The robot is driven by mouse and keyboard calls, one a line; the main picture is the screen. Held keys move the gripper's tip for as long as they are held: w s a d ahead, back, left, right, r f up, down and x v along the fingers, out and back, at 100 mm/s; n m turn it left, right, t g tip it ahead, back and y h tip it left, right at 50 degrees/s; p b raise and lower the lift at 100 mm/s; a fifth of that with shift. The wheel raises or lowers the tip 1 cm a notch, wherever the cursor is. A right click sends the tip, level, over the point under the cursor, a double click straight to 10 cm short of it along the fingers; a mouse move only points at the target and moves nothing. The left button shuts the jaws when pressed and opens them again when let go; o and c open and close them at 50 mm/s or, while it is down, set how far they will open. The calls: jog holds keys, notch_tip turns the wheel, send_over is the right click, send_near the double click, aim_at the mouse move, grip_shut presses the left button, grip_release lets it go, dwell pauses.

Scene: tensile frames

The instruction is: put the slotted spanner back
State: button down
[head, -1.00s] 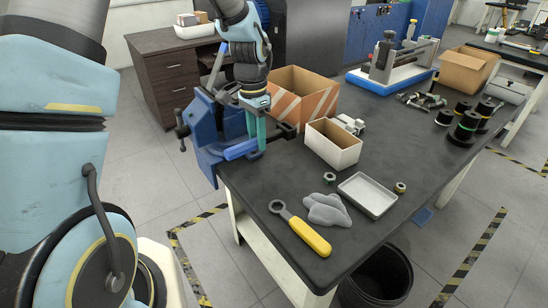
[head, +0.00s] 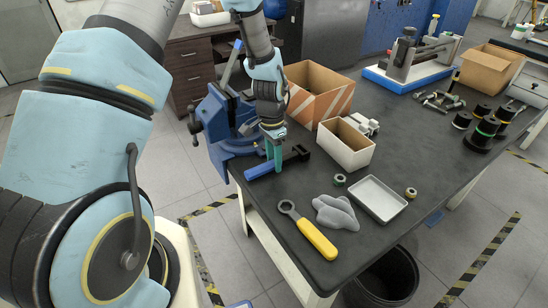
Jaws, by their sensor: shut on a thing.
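My gripper (head: 273,156), with teal fingers pointing down, is shut on the slotted spanner. The slotted spanner has a blue handle (head: 262,170) on the left and a black head (head: 298,155) on the right. The fingers cover its middle, and the slot is too small to make out. It lies level at the near left end of the bench, in front of the blue vise (head: 222,130). I cannot tell whether it touches the bench top.
On the dark bench (head: 410,165) are a striped carton (head: 318,95), a cream box (head: 345,148), a white tray (head: 378,200), a grey cloth (head: 335,212) and a yellow-handled ring spanner (head: 316,240). Spools (head: 481,133) stand at the right. A black bin (head: 388,278) is below the near edge.

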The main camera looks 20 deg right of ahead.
jog(key=shift+f, duration=0.1)
jog(key=shift+f, duration=0.1)
jog(key=c, duration=0.5)
grip_release()
notch_tip(320, 180, up, 12)
jog(key=w+b, duration=0.1)
jog(key=b, duration=0.3)
jog(key=s+a+r+n+t, duration=0.1)
jog(key=a+n, duration=0.6)
jog(key=a, duration=0.7)
jog(key=s+a+r+n+t, duration=0.1)
jog(key=s+a+r+n, duration=0.3)
jog(key=a, duration=1.1)
jog(key=n, duration=0.3)
jog(key=shift+n, duration=0.4)
